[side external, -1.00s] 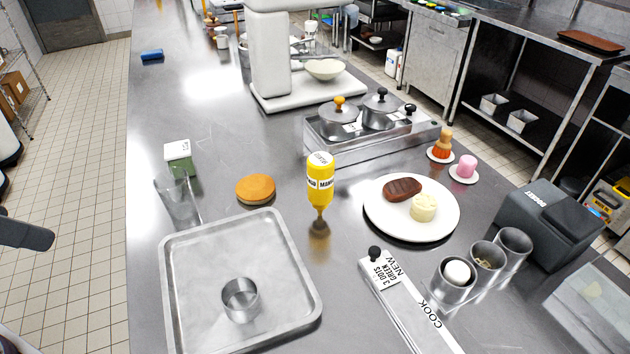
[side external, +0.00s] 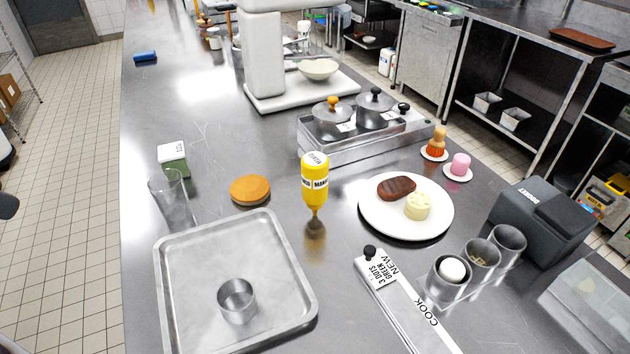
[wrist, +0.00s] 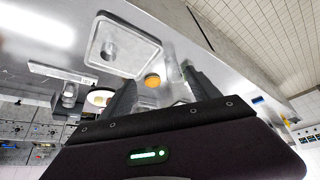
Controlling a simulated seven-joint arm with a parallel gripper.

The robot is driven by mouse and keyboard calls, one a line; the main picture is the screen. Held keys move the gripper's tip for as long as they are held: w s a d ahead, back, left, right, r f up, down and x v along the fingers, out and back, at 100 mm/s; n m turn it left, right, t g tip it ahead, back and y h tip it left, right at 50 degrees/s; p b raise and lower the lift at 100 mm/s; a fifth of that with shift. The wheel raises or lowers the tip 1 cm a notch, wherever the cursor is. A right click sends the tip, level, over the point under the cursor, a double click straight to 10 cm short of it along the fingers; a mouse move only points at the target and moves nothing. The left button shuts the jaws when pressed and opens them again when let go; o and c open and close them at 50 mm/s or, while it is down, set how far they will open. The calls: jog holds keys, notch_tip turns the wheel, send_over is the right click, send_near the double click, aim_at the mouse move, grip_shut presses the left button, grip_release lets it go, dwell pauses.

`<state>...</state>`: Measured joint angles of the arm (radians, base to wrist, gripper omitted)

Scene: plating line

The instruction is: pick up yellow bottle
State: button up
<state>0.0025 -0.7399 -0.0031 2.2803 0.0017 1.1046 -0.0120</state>
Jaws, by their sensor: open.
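The yellow bottle (side external: 315,184) stands nozzle down on the steel counter in the side external view, between an orange-brown bun and a white plate. It has a white base on top and a white label band. I cannot clearly make it out in the wrist view. My gripper (wrist: 160,92) shows in the wrist view with its two dark fingers spread apart and nothing visibly held between them. It is well away from the counter items. The gripper's fingers are not visible in the side external view.
Around the bottle are the bun (side external: 250,189), a metal tray (side external: 163,290) with a small cup (side external: 237,300), a clear glass (side external: 172,200), a plate (side external: 375,226) with meat, and a steel unit with lidded pots (side external: 330,116).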

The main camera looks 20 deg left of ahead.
jog(key=w+d+f+n, duration=0.2)
jog(key=w+d, duration=0.1)
jog(key=w, duration=0.3)
jog(key=w+d+f+n, duration=0.2)
jog(key=w+d+n, duration=0.15)
jog(key=w, duration=0.35)
jog(key=n+t+h, duration=0.2)
jog(key=n+h, duration=0.6)
jog(key=n, duration=0.5)
send_near(326, 166)
notch_tip(326, 166, up, 5)
jog(key=s+d, duration=0.2)
jog(key=s, duration=0.1)
jog(key=w+a+r+n+t+h, duration=0.2)
jog(key=w+r+n+t, duration=0.1)
jog(key=w+r+n, duration=0.5)
notch_tip(326, 166, down, 20)
jog(key=s, duration=0.1)
jog(key=shift+n, duration=0.25)
jog(key=x, duration=0.4)
jog(key=d+r+x, duration=0.1)
jog(key=x, duration=0.1)
jog(key=shift+d, duration=0.1)
jog(key=shift+w+d, duration=0.2)
jog(key=shift+d, duration=0.05)
jog(key=c, duration=1)
